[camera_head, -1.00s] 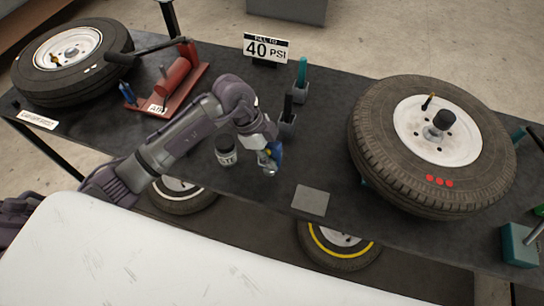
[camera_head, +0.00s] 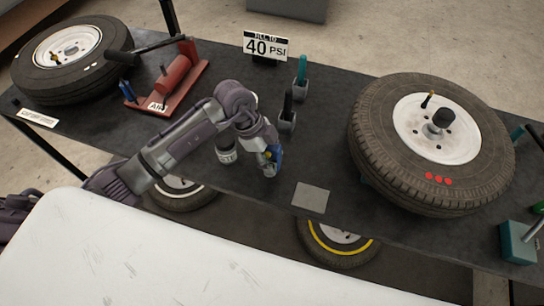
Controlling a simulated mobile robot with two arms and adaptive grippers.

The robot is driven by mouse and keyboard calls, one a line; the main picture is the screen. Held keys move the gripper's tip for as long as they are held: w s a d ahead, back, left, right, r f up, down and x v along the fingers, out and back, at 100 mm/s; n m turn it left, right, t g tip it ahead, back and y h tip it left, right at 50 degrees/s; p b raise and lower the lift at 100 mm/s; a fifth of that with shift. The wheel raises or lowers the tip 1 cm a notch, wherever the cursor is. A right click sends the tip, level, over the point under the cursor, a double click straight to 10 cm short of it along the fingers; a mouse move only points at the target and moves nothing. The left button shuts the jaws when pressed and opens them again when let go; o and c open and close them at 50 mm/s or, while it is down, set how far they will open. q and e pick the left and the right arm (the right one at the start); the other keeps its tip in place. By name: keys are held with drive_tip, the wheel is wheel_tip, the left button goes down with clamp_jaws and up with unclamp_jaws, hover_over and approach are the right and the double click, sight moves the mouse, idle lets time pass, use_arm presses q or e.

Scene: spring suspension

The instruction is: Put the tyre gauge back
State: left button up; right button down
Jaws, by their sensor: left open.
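A small blue piece with a yellow bit (camera_head: 274,153) shows at my left gripper; it may be the tyre gauge, but the gripper partly hides it. My left gripper (camera_head: 270,166) is open, low over the dark bench, to the left of a flat grey square pad (camera_head: 310,198). I cannot tell whether its fingers touch the blue piece. My right gripper is not in view.
The bench (camera_head: 330,140) holds a large tyre (camera_head: 375,150) at right, another tyre (camera_head: 32,75) at far left, a red air tool (camera_head: 178,75), a 40 PSI sign (camera_head: 266,46) and two holders with upright tools (camera_head: 287,122).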

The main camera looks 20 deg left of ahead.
use_arm(q)
drive_tip(key=b+v, duration=0.1)
drive_tip(key=v, duration=1.1)
drive_tip(key=shift+r+b, duration=0.2)
drive_tip(key=shift+b, duration=0.15)
drive_tip(key=shift+d, duration=0.1)
